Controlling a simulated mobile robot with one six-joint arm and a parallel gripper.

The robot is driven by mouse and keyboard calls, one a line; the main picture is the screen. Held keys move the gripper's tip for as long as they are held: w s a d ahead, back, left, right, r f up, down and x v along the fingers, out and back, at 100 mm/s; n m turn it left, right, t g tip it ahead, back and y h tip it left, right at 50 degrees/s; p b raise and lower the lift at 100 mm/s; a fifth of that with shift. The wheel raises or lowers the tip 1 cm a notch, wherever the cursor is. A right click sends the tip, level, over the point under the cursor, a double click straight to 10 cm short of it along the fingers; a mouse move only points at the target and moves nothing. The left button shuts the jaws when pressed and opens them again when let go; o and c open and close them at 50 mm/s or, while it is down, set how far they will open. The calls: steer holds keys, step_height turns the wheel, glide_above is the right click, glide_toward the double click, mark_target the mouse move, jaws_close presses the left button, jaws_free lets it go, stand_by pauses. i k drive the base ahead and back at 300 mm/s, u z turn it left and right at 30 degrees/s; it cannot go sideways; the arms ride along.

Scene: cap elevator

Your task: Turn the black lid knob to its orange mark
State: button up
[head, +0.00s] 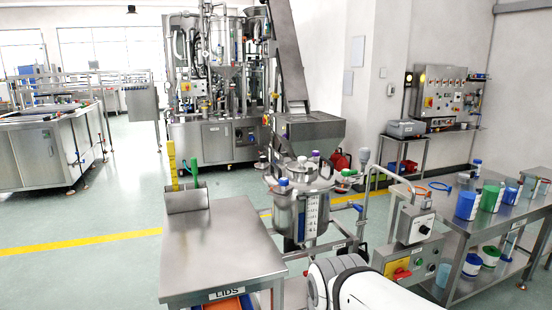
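A small dark knob (425,230) shows on the front of a grey control box (413,226) right of centre. It may be the black lid knob. It is too small to tell which way it points, and I cannot make out an orange mark beside it. My white arm shows at the bottom centre, in front of and left of the box. My gripper is not visible in this view.
Below the grey box is a panel with a red switch on yellow (400,273) and several buttons. A steel table labelled LIDS (222,240) stands left. A steel vessel (300,212) stands between. A bench (520,218) with blue and green containers is right.

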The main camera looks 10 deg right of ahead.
mark_target(263, 162)
steer(key=z, duration=0.05)
steer(key=i, duration=1)
steer(key=z, duration=0.05)
